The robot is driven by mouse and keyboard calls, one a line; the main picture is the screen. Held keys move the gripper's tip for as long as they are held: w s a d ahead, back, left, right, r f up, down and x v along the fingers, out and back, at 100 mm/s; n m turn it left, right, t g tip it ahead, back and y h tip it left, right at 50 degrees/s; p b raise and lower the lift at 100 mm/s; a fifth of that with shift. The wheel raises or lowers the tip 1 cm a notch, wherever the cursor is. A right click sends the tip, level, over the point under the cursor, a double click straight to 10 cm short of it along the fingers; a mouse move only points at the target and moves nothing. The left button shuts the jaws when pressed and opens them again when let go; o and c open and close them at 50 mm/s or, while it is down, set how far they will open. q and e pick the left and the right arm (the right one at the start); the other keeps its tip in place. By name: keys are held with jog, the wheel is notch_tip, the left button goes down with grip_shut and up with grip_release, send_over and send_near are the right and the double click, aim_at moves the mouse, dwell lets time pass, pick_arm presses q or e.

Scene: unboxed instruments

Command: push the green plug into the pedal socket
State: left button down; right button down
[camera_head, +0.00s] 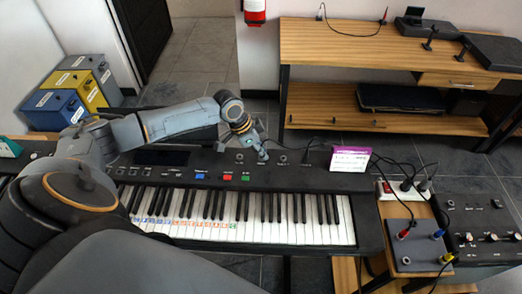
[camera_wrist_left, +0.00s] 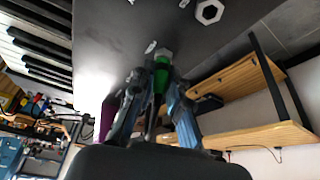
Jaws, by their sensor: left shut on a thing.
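The green plug (camera_wrist_left: 162,75) is between the fingers of my left gripper (camera_wrist_left: 158,100), which is shut on it. In the left wrist view its front end is at a grey hex-shaped socket (camera_wrist_left: 164,54) on the dark panel; I cannot tell how far in it is. In the head view my left gripper (camera_head: 262,153) is low over the rear panel of the keyboard (camera_head: 330,178), and the plug is too small to make out. A second hex socket (camera_wrist_left: 210,12) is beside it in the wrist view. The panel's socket labels are too small to read. My right gripper is not in view.
A white and purple box (camera_head: 350,159) stands on the keyboard's right rear. Black cables run right to a power strip (camera_head: 400,188). A pedal box with coloured plugs (camera_head: 415,245) and a mixer (camera_head: 475,225) are at the right. A wooden bench (camera_head: 390,55) stands behind.

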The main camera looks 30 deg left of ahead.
pick_arm(q)
jog(key=shift+s+f, duration=0.15)
jog(key=shift+f, duration=0.05)
jog(key=c, duration=1.4)
grip_release()
jog(key=shift+o, duration=0.9)
jog(key=shift+w+f, duration=0.1)
jog(key=shift+w, duration=0.1)
jog(key=shift+s+a+r, duration=0.1)
jog(key=shift+r, duration=0.2)
jog(key=v, duration=1.1)
jog(key=shift+r, duration=0.2)
